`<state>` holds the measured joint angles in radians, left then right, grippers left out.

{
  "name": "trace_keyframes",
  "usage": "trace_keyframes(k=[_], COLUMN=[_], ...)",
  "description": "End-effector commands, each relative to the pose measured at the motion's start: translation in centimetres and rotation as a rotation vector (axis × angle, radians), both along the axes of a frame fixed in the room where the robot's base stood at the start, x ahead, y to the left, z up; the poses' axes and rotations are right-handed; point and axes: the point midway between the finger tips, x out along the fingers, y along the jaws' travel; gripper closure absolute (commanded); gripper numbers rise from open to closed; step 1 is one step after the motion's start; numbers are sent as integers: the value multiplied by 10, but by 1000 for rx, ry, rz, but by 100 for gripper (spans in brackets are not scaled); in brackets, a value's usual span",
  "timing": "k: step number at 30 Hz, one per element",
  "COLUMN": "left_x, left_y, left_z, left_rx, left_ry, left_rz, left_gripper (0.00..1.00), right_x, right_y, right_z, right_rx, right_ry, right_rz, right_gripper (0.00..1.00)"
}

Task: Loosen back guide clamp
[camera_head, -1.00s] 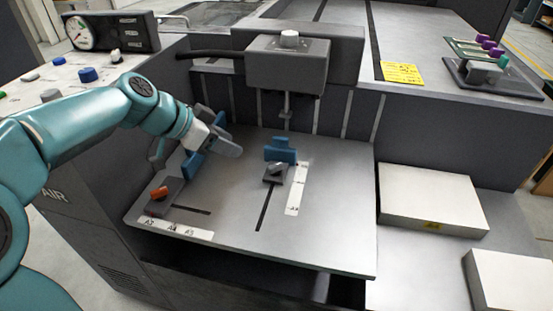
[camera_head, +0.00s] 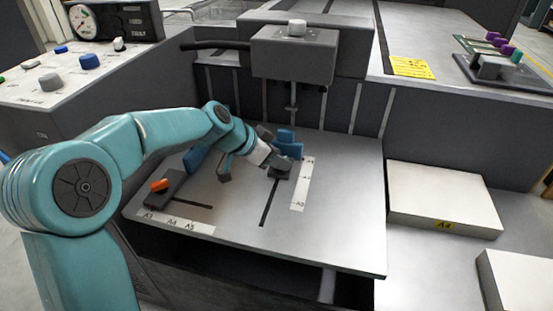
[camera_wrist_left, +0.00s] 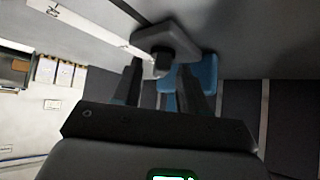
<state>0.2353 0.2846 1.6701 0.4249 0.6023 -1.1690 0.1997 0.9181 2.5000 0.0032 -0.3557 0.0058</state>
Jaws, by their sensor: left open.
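The back guide (camera_head: 289,140) is a blue block at the back of the grey feed table, partly hidden by my left gripper. Its clamp (camera_head: 281,173), a dark block with a grey knob, sits just in front of it at the head of a slot. My left gripper (camera_head: 277,161) reaches in from the left and is over the clamp. In the left wrist view the gripper (camera_wrist_left: 160,85) is open, its fingers apart with the clamp's knob (camera_wrist_left: 162,62) between and just beyond the tips. I cannot tell whether they touch. The blue guide (camera_wrist_left: 205,75) is behind the right finger.
A side guide (camera_head: 196,158) and an orange-levered clamp (camera_head: 160,185) stand at the left of the table. A grey head unit (camera_head: 293,55) overhangs the back. A white scale strip (camera_head: 304,183) lies right of the slot. White paper stacks (camera_head: 445,196) are at the right.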

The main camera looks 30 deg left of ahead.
Motion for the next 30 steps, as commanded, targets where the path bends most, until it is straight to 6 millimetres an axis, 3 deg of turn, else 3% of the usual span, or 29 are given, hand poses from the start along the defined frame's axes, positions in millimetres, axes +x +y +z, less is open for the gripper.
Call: trace_keyframes(k=[7,8,11,12,22,30], left_x=[1,1,1,1,0,-1], left_y=[0,0,0,0,0,-2], left_z=[0,0,0,-1,-1,0], left_rx=[0,0,0,0,2,3], left_ry=[0,0,0,0,5,10], left_rz=[0,0,0,0,19,136], left_gripper=[57,64,96,100,100,100], right_x=[0,0,0,0,0,-2], right_y=[0,0,0,0,0,2], right_z=[0,0,0,0,1,11], right_rx=[0,0,0,0,0,2], right_ry=[-1,0,0,0,0,3], right_rz=[0,0,0,0,1,6], right_gripper=[57,57,57,57,57,57])
